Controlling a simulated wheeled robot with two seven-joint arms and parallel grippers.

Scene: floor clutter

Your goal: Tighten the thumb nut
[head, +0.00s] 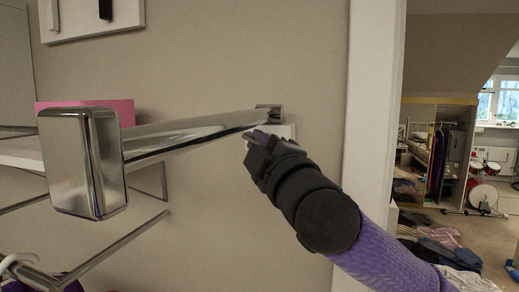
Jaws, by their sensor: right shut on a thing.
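My right gripper (254,138) reaches in from the lower right on its purple arm. Its dark fingers are shut at the far end of a chrome bar (200,129), close to the wall. The thumb nut itself cannot be made out; the fingers and wrist cover the spot where they close. A small chrome end piece (270,113) shows just above the fingers. The bar's near end carries a large square chrome cap (83,163) at the left. My left gripper is not in view.
A pink box (95,108) sits on a white shelf (22,152) behind the bar. A lower chrome rail (110,252) runs beneath. A white door frame (367,120) stands right of the gripper. Beyond it, clothes (445,250) and red drums (483,192) clutter another room.

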